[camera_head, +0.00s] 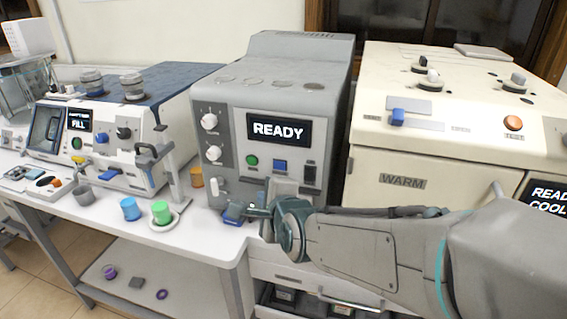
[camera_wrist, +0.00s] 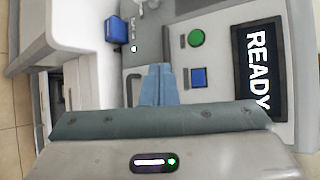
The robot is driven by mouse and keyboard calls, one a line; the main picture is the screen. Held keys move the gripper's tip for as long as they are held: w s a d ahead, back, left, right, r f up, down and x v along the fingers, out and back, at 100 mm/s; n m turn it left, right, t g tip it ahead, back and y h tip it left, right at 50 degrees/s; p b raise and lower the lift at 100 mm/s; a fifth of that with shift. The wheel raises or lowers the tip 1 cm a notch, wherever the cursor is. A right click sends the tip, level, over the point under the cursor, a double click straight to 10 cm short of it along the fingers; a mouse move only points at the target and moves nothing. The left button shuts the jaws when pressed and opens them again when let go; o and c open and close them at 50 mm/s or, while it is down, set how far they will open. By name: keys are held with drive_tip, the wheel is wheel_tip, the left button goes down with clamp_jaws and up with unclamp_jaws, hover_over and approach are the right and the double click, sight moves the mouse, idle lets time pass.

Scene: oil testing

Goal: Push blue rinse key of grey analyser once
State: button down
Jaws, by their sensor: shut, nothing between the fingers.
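The grey analyser (camera_head: 275,110) stands on the bench in the middle of the head view, its screen reading READY. A square blue key (camera_head: 280,166) sits on its front panel under the screen, right of a round green button (camera_head: 251,160). In the wrist view the blue key (camera_wrist: 198,77) shows beside the screen, its face uncovered. My gripper (camera_wrist: 160,68) is shut and empty, its fingers just left of the key there, with no contact visible. In the head view my gripper is low before the analyser, its fingertips hard to make out. Key labels are too small to read.
A small blue device (camera_head: 235,214) lies at the analyser's front foot. A cream WARM machine (camera_head: 440,150) stands right, behind my arm. A white machine (camera_head: 90,130) stands left, with blue (camera_head: 130,208) and green (camera_head: 161,212) cups before it. The bench front edge is close.

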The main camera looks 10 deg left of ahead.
drive_tip(key=shift+w, duration=0.1)
drive_tip(key=p, duration=0.4)
approach(274, 169)
drive_tip(key=shift+s+a+f+x, duration=0.1)
drive_tip(key=shift+x, duration=0.75)
drive_tip(key=shift+s+a+f+x, duration=0.1)
drive_tip(key=shift+s+x, duration=0.05)
drive_tip(key=shift+x, duration=0.65)
drive_tip(key=shift+s+a+f+x, duration=0.1)
drive_tip(key=shift+x, duration=0.75)
drive_tip(key=shift+r, duration=0.15)
drive_tip(key=shift+w, duration=0.4)
drive_tip(key=shift+w+d+p, duration=0.1)
drive_tip(key=shift+w+p, duration=0.3)
drive_tip(key=shift+p, duration=0.15)
drive_tip(key=shift+s, duration=0.1)
drive_tip(key=shift+s+b, duration=0.4)
drive_tip(key=shift+s, duration=0.3)
drive_tip(key=shift+s, duration=0.15)
